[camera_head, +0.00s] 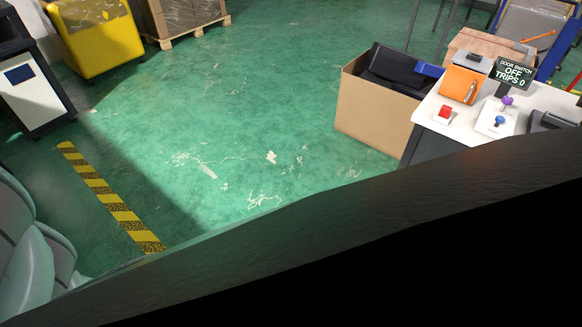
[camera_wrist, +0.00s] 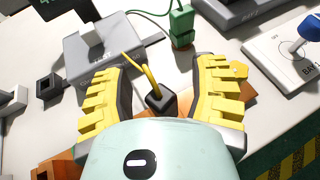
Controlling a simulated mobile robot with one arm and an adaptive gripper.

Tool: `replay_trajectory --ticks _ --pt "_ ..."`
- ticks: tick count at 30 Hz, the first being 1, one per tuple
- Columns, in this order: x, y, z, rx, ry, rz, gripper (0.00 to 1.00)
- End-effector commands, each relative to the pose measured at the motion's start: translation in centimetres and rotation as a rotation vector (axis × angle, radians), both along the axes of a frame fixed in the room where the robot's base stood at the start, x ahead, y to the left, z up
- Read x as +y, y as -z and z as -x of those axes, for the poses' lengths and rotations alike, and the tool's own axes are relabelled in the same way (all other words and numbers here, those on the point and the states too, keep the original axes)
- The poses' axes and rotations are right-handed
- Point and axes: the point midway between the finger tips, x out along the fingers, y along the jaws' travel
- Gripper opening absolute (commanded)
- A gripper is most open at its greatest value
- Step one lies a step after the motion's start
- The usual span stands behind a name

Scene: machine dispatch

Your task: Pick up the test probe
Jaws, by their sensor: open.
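My gripper (camera_wrist: 160,78) is open in the wrist view, with its two yellow ribbed fingers apart. Between them is a thin yellow rod with a dark block-shaped end (camera_wrist: 161,101), which may be the test probe. Neither finger visibly touches it. An orange surface shows partly behind the fingers. In the head view, an orange box (camera_head: 459,83) stands on the white table, with a slim object (camera_head: 471,91) at its right side; I cannot tell whether this is the probe. My gripper is not clearly visible there.
The white table (camera_head: 440,128) bears a red button (camera_head: 445,112), a blue-knobbed switch (camera_head: 498,121) and a black sign (camera_head: 513,74). In the wrist view, a grey block (camera_wrist: 100,50) and a green plug (camera_wrist: 182,25) with a cable are close beyond the fingers. A cardboard box (camera_head: 372,112) stands beside the table.

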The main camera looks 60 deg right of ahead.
Motion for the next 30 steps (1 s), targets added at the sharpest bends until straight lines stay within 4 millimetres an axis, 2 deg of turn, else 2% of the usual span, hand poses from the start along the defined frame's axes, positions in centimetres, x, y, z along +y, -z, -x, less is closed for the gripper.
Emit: replay_trajectory --ticks 2,20,30 --pt "0.00 -0.01 0.02 0.000 0.000 0.000 0.62" --pt "-0.06 -0.02 -0.03 0.000 0.001 0.000 0.01" --pt "-0.06 -0.02 -0.04 0.000 0.001 0.000 0.00"
